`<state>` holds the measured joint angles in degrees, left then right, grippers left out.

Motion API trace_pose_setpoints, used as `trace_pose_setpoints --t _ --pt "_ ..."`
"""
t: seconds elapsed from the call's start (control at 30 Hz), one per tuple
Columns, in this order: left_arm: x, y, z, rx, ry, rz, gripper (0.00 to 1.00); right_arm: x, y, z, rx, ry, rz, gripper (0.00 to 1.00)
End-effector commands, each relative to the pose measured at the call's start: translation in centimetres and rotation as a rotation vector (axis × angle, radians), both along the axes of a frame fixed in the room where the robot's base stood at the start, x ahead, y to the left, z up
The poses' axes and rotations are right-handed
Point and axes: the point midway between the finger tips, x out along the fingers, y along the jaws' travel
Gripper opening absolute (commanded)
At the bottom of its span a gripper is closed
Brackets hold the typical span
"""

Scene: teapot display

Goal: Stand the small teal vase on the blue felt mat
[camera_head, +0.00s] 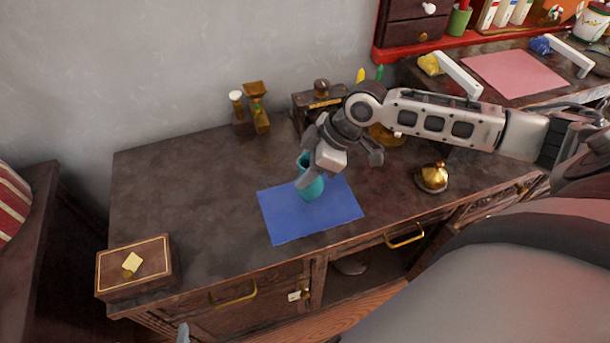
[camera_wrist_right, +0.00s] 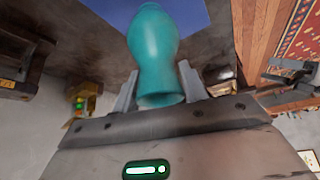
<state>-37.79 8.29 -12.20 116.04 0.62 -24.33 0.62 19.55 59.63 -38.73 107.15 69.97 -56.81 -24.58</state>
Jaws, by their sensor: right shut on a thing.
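The small teal vase (camera_head: 311,187) is upright over the blue felt mat (camera_head: 285,224), near the mat's upper middle. Its base looks at or very near the cloth; I cannot tell whether it touches. My right gripper (camera_head: 308,172) reaches down from above and is shut on the vase, partly hiding its upper body. In the right wrist view the vase (camera_wrist_right: 153,50) sits between the two fingers (camera_wrist_right: 158,85), and a piece of the blue mat (camera_wrist_right: 186,12) shows behind it. My left gripper is not clearly in view.
A gold bell-like object (camera_head: 432,178) stands right of the mat. A wooden box (camera_head: 137,268) sits at the cabinet's left front corner. A wooden grinder-like item (camera_head: 256,110) and a dark box (camera_head: 318,101) stand at the back. The top left of the mat is clear.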

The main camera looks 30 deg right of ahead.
Motion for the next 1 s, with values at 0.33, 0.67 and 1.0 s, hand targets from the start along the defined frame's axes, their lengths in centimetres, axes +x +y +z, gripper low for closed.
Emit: trace_pose_setpoints --t 0.33,0.67,1.0 --pt "0.2 -0.1 0.3 -0.003 -0.007 0.000 1.00 0.5 0.0 -3.6 0.000 -0.001 0.000 0.14" --pt "0.1 -0.1 0.1 -0.003 -0.006 -0.001 1.00 0.5 -0.1 -3.9 0.000 -0.001 0.000 0.14" --pt "0.1 -0.1 0.1 -0.002 -0.004 -0.001 1.00 0.5 -0.1 -3.9 -0.001 -0.001 0.000 0.64"
